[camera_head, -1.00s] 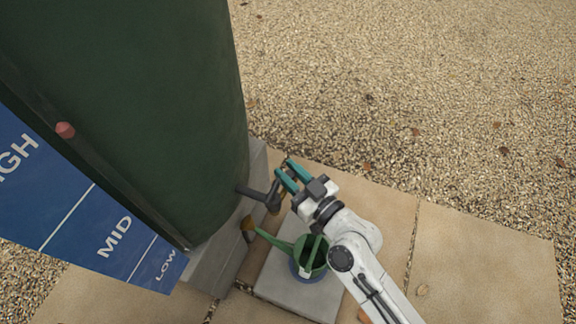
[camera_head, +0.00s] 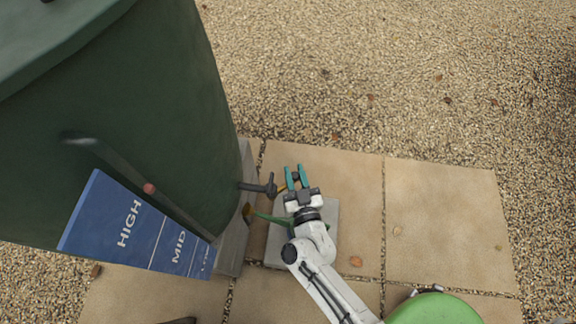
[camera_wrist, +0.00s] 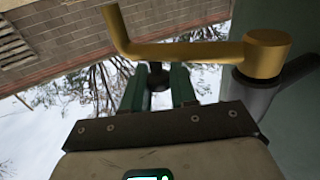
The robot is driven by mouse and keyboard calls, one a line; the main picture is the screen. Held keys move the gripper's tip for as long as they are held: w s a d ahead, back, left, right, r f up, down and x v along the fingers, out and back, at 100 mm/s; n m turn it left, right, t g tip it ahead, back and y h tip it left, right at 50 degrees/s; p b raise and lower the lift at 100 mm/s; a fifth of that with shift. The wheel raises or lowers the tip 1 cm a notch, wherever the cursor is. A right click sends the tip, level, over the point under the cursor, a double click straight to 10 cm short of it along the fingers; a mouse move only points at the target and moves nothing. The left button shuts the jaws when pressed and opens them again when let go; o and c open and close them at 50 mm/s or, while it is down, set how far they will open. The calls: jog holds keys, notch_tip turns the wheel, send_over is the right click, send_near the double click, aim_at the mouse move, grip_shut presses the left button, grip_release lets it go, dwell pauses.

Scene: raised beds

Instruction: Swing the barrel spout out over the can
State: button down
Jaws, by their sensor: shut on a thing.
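The dark green barrel (camera_head: 110,130) stands at the left in the head view, with a grey tap (camera_head: 258,188) low on its side. A short brass spout (camera_head: 282,189) runs from the tap toward my gripper (camera_head: 296,177). In the wrist view the brass spout (camera_wrist: 190,51) crosses above my teal fingers (camera_wrist: 159,88) and bends at its left end. My fingers are shut on a dark knob (camera_wrist: 158,80) by the spout. The green watering can (camera_head: 270,217) is mostly hidden under my arm; its spout and orange rose (camera_head: 248,211) show beside the barrel.
The can is over a grey slab (camera_head: 329,220). The barrel stands on a pale block base (camera_head: 233,245). A blue level board (camera_head: 140,228) leans out at its front. Paving (camera_head: 440,210) and gravel (camera_head: 420,80) to the right are open.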

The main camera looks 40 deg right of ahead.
jog(key=m+h, duration=0.1)
jog(key=s+m+g+h, duration=0.1)
jog(key=shift+r+g+h, duration=0.3)
jog(key=shift+r+h, duration=0.05)
jog(key=shift+h, duration=0.05)
jog(key=shift+s+a+m+g+h+b, duration=0.4)
jog(key=shift+s+m+g+h+b, duration=0.35)
jog(key=shift+m+g+h, duration=0.55)
jog(key=shift+s+a+m+g+h+b, duration=0.4)
jog(key=shift+s+m+g+h+b, duration=0.45)
jog(key=shift+g, duration=0.7)
jog(key=shift+s+a+m+g+h+b, duration=0.45)
jog(key=shift+m+g+h+b, duration=0.2)
jog(key=shift+m+g+h, duration=0.7)
jog(key=c, duration=1.1)
grip_release()
jog(key=shift+s, duration=0.1)
jog(key=shift+o, duration=0.5)
jog(key=shift+f, duration=0.2)
jog(key=shift+a, duration=0.1)
jog(key=v, duration=1)
jog(key=shift+a+r, duration=0.25)
jog(key=shift+a, duration=0.1)
